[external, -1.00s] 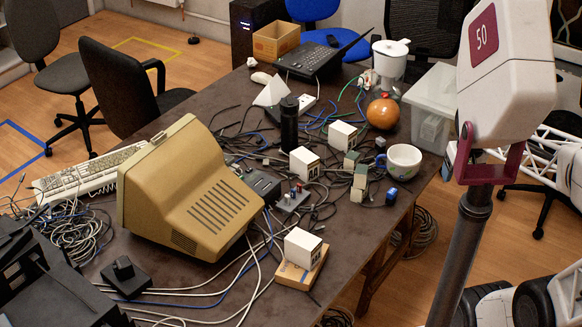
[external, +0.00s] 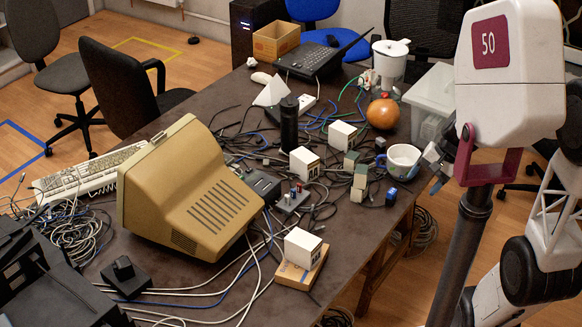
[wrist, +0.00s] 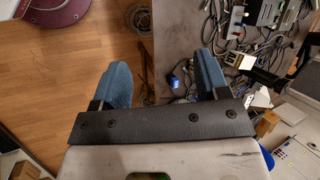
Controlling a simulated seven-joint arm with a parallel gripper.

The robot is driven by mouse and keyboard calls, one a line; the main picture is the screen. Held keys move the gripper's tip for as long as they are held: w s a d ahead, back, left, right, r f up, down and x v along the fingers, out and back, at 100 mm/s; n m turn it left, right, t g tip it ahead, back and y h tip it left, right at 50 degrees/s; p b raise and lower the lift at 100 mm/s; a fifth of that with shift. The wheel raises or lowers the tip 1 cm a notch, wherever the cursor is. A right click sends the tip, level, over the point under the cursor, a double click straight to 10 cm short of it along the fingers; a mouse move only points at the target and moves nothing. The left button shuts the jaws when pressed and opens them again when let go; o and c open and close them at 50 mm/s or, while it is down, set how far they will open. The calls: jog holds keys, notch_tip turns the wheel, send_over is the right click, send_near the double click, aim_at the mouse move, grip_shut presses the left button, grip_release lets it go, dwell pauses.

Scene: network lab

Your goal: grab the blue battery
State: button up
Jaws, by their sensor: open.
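The small blue battery (external: 391,196) lies near the right edge of the dark table (external: 345,262), just in front of the white mug (external: 403,159). In the wrist view a small blue object (wrist: 174,83) that looks like it shows beyond my fingers, closer to the right one. My gripper (external: 435,167) is at the table's right edge, to the right of the mug and battery, partly hidden behind my white upper body. Its two blue-grey fingers (wrist: 162,80) are wide apart with nothing between them.
Greenish-grey blocks (external: 360,181) stand left of the battery. An orange ball (external: 383,114) and a clear plastic bin (external: 432,100) are behind the mug. Loose cables cover the table's middle. Wooden floor (wrist: 70,70) lies under the left finger.

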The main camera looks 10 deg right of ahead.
jog(key=w+a+f+m+t+y, duration=0.1)
jog(key=w+f+m+y, duration=0.35)
jog(key=w+f, duration=0.2)
jog(key=m+t+h, duration=0.1)
jog(key=m+t, duration=0.7)
jog(key=m, duration=0.8)
send_near(395, 196)
jog(key=x, duration=0.3)
jog(key=shift+w+a+f, duration=0.1)
jog(key=shift+a, duration=0.1)
jog(key=shift+a, duration=0.1)
jog(key=shift+x, duration=1.25)
jog(key=shift+w, duration=0.1)
jog(key=shift+x, duration=2.55)
jog(key=shift+c, duration=0.5)
